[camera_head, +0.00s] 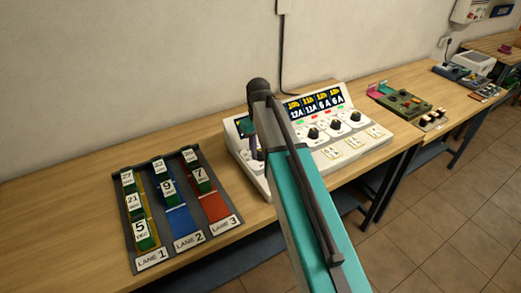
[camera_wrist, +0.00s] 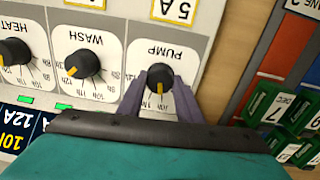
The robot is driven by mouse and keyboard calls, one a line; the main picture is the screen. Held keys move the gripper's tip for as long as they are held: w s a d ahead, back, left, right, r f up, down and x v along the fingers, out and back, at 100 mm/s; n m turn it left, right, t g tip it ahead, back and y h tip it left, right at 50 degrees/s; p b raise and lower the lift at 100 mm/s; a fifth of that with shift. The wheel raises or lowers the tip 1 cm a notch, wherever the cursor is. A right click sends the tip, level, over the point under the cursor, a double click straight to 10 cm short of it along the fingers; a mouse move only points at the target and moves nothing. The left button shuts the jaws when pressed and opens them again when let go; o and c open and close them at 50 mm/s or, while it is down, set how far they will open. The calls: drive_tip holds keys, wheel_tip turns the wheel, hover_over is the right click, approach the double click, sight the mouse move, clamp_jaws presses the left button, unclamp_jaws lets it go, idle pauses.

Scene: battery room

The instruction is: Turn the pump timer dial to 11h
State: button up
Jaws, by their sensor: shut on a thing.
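The pump timer dial (camera_wrist: 159,75) is a black knob with a yellow pointer mark, on the white control panel (camera_head: 243,166). In the wrist view, the jaws of my gripper (camera_wrist: 160,82) stand on both sides of this knob and are shut on it. The yellow mark points toward the bottom of the wrist picture. Part of the hour scale shows beside the left jaw; the figure at the mark is too small and partly covered to read. In the head view my arm hides the pump dial.
The wash dial (camera_wrist: 83,64) and heat dial (camera_wrist: 14,52) sit left of the pump dial in the wrist view. A lane rack (camera_head: 127,206) with dated green blocks stands left of the panel. Other devices, including a green board (camera_head: 405,104), lie to the right.

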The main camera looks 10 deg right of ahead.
sight(259, 151)
drive_tip(key=shift+m+p, duration=0.5)
drive_tip(key=shift+m, duration=2.2)
drive_tip(key=o, duration=1)
drive_tip(key=shift+o, duration=0.2)
drive_tip(key=shift+r, duration=0.15)
wheel_tip(259, 151, up, 14)
drive_tip(key=p, duration=0.9)
drive_tip(key=shift+a+f, duration=0.15)
drive_tip(key=shift+f, duration=0.1)
drive_tip(key=shift+f, duration=0.1)
